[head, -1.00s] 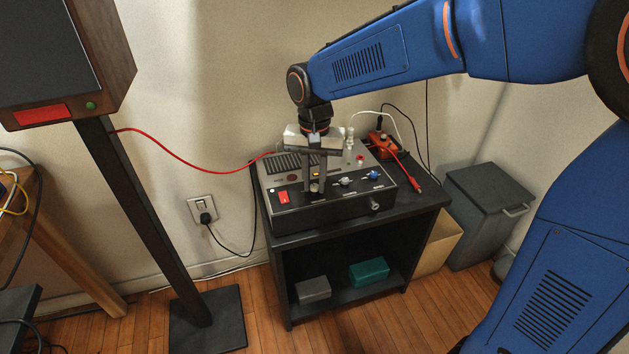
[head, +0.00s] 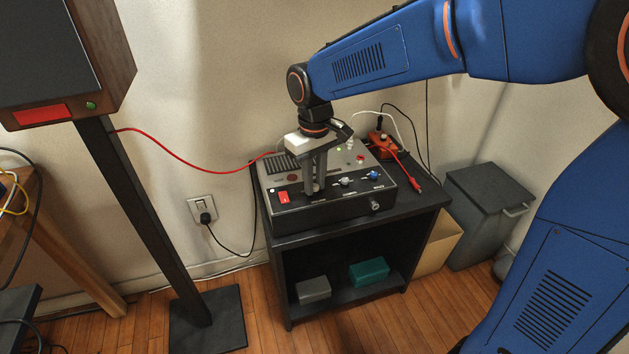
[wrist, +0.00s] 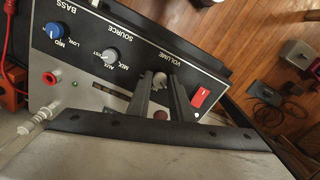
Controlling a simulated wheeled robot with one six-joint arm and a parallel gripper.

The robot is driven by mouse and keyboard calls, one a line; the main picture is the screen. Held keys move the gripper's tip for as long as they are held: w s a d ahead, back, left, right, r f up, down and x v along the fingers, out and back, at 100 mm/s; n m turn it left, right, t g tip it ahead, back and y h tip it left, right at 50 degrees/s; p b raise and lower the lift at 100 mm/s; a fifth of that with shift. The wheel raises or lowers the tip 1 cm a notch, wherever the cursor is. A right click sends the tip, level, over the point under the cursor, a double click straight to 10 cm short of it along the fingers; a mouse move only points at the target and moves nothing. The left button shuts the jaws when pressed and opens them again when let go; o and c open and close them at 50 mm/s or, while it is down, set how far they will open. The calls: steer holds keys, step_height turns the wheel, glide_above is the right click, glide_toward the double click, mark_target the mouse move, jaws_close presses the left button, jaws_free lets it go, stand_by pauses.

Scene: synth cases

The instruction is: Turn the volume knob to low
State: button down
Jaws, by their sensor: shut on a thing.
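The volume knob (wrist: 159,80) is small and pale, on the dark sloping front panel of a grey amplifier (head: 335,208). "VOLUME" is printed beside it in the wrist view. My gripper (head: 314,190) points down at the panel and is shut on this knob; in the wrist view its two fingers (wrist: 161,84) lie either side of it. In the head view the fingers hide most of the knob. Its pointer and the low mark cannot be made out.
A red switch (head: 283,197) is left of the fingers. The source knob (head: 345,182) and blue bass knob (head: 373,175) are to the right. A cable plug (wrist: 38,118) and an orange box (head: 382,144) are nearby. The amplifier stands on a black cabinet (head: 290,270).

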mark_target(315, 186)
steer(key=shift+n, duration=0.5)
steer(key=c, duration=1.6)
jaws_free()
step_height(315, 186, up, 18)
steer(key=shift+f, duration=0.25)
steer(key=shift+d, duration=0.1)
steer(key=s+d+f+m+t, duration=0.1)
steer(key=s+d+f+m, duration=0.1)
steer(key=s+d, duration=0.5)
steer(key=s+d+f+m+t, duration=0.1)
steer(key=s+d+f+m, duration=0.15)
steer(key=d, duration=0.75)
steer(key=s+d+f+m+t, duration=0.1)
steer(key=s+d+f, duration=0.2)
steer(key=s, duration=0.1)
steer(key=s+d+f+m+t, duration=0.1)
steer(key=s+d+f, duration=0.2)
steer(key=s, duration=0.1)
steer(key=s+d+f+m, duration=0.1)
steer(key=s+d+f, duration=0.2)
steer(key=s, duration=0.1)
steer(key=shift+d+f+m+t, duration=0.1)
steer(key=shift+d+m+t, duration=0.15)
steer(key=shift+d+t, duration=0.15)
